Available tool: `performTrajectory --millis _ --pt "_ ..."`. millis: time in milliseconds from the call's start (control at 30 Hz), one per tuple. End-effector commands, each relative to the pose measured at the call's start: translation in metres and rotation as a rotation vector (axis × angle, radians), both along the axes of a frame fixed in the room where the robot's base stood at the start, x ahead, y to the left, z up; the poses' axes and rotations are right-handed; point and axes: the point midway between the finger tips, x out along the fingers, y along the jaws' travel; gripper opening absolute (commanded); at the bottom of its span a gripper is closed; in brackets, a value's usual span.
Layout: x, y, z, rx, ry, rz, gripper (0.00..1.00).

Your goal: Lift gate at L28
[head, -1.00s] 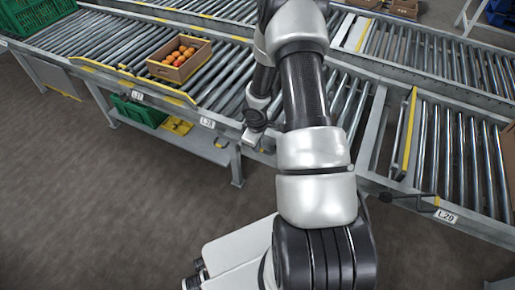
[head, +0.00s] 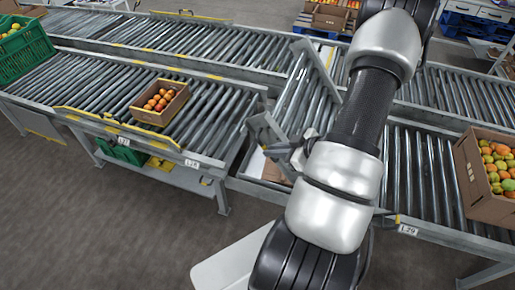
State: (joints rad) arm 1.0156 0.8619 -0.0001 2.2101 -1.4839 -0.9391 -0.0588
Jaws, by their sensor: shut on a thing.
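The gate at L28 (head: 305,92) is a short section of rollers in a grey frame, to the right of the L28 label (head: 192,163). It stands tilted up out of the line of the near conveyor, with an open gap below it. My gripper (head: 284,150) is at the near side of the gate, shut on what looks like its handle. The handle is mostly hidden by the fingers and my arm, which also covers part of the gate's right side.
A cardboard box of oranges (head: 160,101) stands on the rollers left of the gate. A green crate (head: 24,50) is at far left. Floor in front is clear.

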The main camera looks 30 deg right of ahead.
Motion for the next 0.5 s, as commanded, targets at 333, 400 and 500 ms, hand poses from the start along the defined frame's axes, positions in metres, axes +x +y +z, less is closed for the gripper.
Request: performTrajectory --millis 333,400,500 --pt "-0.034 -0.027 0.029 0.093 -0.118 0.0 0.0" --pt "-0.037 -0.029 0.03 0.101 -0.128 -0.001 0.0" --pt "-0.039 -0.031 0.031 0.109 -0.137 0.001 0.0"
